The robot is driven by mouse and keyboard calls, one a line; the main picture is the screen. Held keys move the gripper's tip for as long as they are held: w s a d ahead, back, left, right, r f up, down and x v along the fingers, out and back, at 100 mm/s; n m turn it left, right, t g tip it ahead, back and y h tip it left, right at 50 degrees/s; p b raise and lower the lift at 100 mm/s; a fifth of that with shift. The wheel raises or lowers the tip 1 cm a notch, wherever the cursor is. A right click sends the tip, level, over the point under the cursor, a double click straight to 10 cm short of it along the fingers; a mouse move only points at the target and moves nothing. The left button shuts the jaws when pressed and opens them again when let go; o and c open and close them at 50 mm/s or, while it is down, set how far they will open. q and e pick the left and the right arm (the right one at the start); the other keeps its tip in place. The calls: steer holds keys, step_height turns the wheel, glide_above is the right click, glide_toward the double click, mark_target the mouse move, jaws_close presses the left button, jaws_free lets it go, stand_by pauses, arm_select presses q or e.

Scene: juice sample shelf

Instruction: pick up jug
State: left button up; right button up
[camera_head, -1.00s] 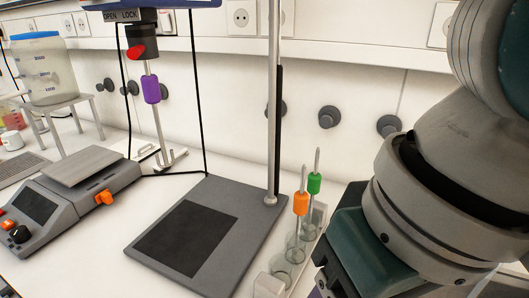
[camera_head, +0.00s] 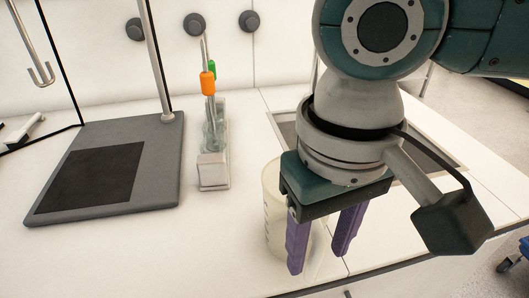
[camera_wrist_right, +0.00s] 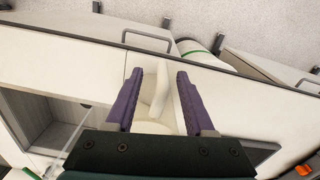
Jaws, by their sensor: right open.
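The jug (camera_head: 272,208) is a pale translucent vessel with dark marks on its side. It stands upright on the white bench near the front edge, partly hidden behind my right gripper. My right gripper (camera_head: 318,258) points down with two purple fingers apart, in front of the jug in the head view. In the right wrist view, a pale upright part that looks like the jug's handle (camera_wrist_right: 160,95) shows between the open fingers (camera_wrist_right: 158,75). I cannot tell whether either finger touches it. My left gripper is out of view.
A stand with a flat grey base (camera_head: 160,165) is at the left. A narrow clear rack (camera_head: 213,172) holds tools with orange and green grips. A grey-rimmed recess (camera_head: 284,124) lies behind my right arm. Drawer handles (camera_wrist_right: 148,40) show below the bench edge.

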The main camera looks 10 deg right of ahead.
mark_target(310, 282)
step_height(310, 282, down, 4)
steer(key=shift+s+a+r, duration=0.1)
steer(key=shift+s, duration=0.05)
jaws_close()
stand_by(0.4)
stand_by(1.0)
